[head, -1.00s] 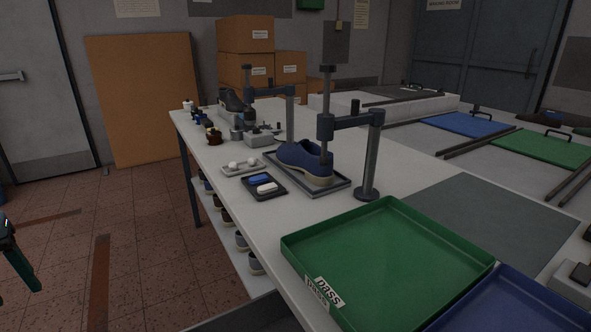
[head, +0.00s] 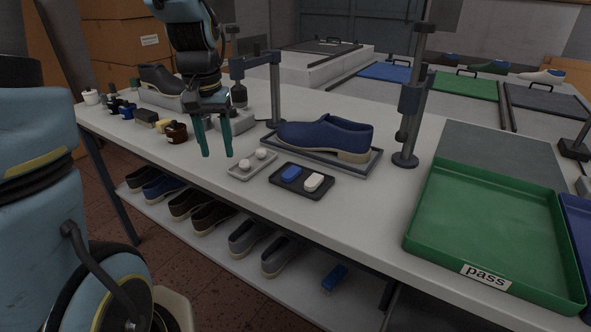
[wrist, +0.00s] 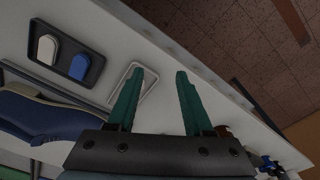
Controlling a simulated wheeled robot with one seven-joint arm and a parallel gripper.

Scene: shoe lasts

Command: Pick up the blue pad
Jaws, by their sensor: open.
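The blue pad (head: 291,173) lies beside a white pad (head: 313,182) in a small dark tray (head: 302,193) near the table's front edge. It also shows in the wrist view (wrist: 79,66), in the dark tray at the upper left. My gripper (head: 217,154) is open and empty, with its two green fingers pointing down. It is above the table, to the left of the dark tray and of a small light tray (head: 236,171). In the wrist view the fingertips (wrist: 160,72) are apart, and nothing is between them but the light tray's edge behind.
A blue shoe (head: 325,137) sits on a grey tray behind the pads, between posts (head: 405,157). A green tray (head: 430,240) marked "pass" is at the right.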

